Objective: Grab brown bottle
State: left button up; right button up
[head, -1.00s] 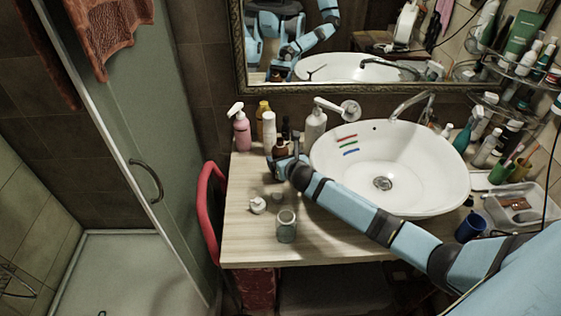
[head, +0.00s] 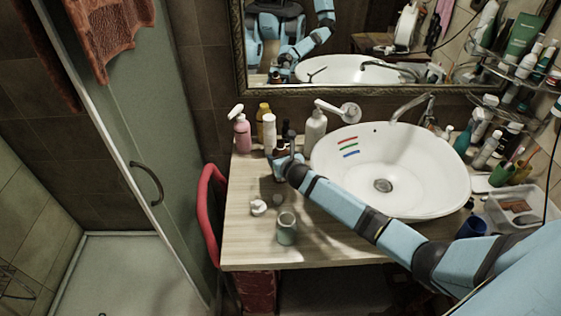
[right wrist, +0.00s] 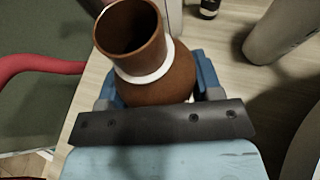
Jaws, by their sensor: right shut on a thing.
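The brown bottle (right wrist: 170,80) shows large in the right wrist view, with a wide open mouth and a white ring around its neck. My right gripper (right wrist: 157,88) is shut around its body, with blue fingers at both sides. In the head view, my right gripper (head: 281,163) is at the back left of the wooden counter, left of the basin. The bottle is mostly hidden there by the gripper and nearby containers. My left gripper is not in view.
A pink pump bottle (head: 242,134), a yellow bottle (head: 262,112), a white bottle (head: 269,132) and a white pump dispenser (head: 316,128) stand close around the gripper. A glass jar (head: 287,229) stands at the front of the counter (head: 245,245). The white basin (head: 420,185) is to the right.

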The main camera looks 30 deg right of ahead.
jog(key=shift+r, duration=0.1)
jog(key=shift+r, duration=1.05)
notch_tip(320, 180, up, 17)
jog(key=shift+r, duration=0.2)
